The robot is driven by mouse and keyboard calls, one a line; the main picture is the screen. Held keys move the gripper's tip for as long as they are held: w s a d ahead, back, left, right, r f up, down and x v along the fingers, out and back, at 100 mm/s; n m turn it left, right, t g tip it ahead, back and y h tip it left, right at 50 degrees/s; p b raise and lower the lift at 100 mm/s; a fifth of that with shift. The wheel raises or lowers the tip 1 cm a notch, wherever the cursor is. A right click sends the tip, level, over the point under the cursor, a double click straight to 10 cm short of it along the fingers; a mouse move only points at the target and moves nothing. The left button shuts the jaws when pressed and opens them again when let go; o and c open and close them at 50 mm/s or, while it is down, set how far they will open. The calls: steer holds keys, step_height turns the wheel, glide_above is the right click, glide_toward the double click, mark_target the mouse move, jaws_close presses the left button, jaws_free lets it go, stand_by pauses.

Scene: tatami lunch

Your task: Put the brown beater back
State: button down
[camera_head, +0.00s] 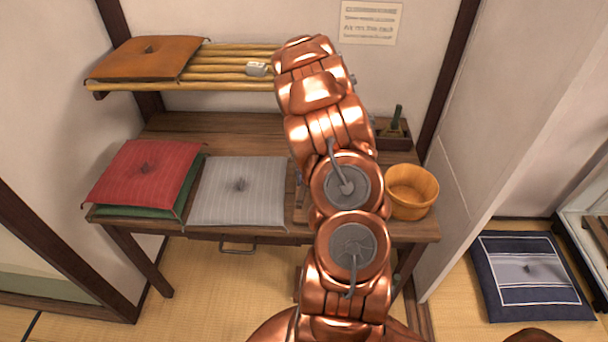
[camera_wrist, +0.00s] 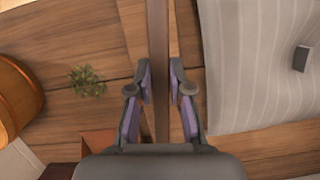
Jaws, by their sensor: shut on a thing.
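In the wrist view my gripper (camera_wrist: 160,88) is shut on a long, narrow brown bar, which looks like the handle of the brown beater (camera_wrist: 158,35). The bar runs between the two fingers and out of the top of the picture, so its far end is not seen. It is over the wooden desk (camera_wrist: 240,147); I cannot tell whether it touches the desk. In the head view my arm hides the gripper and the beater.
A grey striped cushion (camera_head: 237,190) lies left of my arm, beside a red cushion (camera_head: 145,172) on a green one. A wooden tub (camera_head: 411,190) stands at the right. An orange cushion (camera_head: 146,57) and a small white object (camera_head: 256,69) are on the slatted shelf (camera_head: 225,87).

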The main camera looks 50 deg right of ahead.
steer(key=shift+d+x, duration=0.25)
steer(key=shift+x, duration=1)
steer(key=shift+w+f+b, duration=0.1)
steer(key=shift+f+b, duration=0.75)
steer(key=shift+f, duration=1.25)
steer(key=c, duration=1)
jaws_free()
steer(key=v, duration=1.1)
steer(key=shift+w+r, duration=0.15)
steer(key=shift+r, duration=0.05)
steer(key=shift+d+r, duration=0.1)
steer(key=shift+r, duration=0.2)
